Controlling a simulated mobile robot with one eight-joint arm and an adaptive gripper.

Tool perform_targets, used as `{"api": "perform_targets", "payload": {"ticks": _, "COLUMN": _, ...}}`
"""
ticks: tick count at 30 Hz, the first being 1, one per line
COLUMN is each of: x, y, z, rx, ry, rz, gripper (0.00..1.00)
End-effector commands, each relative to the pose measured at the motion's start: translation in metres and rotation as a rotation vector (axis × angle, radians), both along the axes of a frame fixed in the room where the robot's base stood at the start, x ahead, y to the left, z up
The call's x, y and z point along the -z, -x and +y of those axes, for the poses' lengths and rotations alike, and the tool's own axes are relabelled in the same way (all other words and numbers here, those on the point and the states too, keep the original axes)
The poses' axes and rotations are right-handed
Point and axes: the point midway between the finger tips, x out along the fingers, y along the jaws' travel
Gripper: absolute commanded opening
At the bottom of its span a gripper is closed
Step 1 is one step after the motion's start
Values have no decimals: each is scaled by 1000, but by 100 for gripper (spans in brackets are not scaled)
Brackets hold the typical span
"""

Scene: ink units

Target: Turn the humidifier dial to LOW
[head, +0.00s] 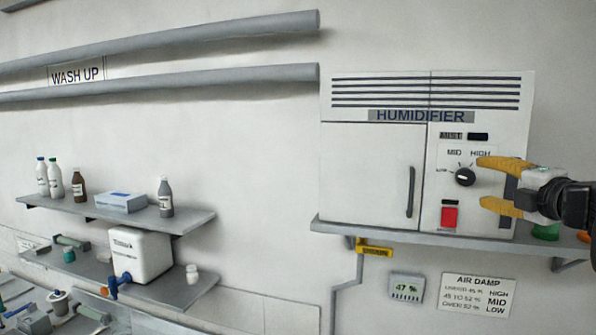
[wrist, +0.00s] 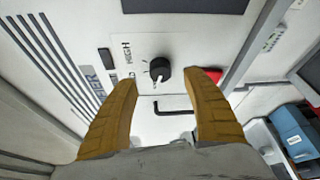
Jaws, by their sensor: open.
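The white humidifier (head: 372,165) stands on a wall shelf at the right of the head view. Its black round dial (head: 465,177) is on the right panel, with LOW at its left, MID above and HIGH at upper right. A pale mark on the dial appears to face the LOW side; its exact setting is hard to tell. My gripper (head: 484,183) is open, with yellow fingers, just in front and right of the dial. In the wrist view, the dial (wrist: 160,68) lies ahead of the gap between the fingertips (wrist: 161,83), apparently untouched.
A red switch (head: 449,217) sits below the dial, and a dark door handle (head: 410,191) to its left. A wall meter (head: 406,287) reads 47 %, beside an AIR DAMP chart (head: 478,294). The shelf (head: 350,228) juts out under the humidifier. Bottles stand far left.

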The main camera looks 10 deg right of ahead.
Motion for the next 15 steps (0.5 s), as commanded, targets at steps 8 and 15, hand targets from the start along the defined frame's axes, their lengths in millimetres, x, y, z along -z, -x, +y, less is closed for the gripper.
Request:
{"api": "perform_targets", "payload": {"ticks": 8, "x": -4, "y": 49, "z": 7, "rx": 2, "ry": -1, "rz": 0, "gripper": 58}}
{"api": "perform_targets", "payload": {"ticks": 15, "x": -5, "y": 59, "z": 9, "rx": 0, "ry": -1, "rz": 0, "gripper": 58}}
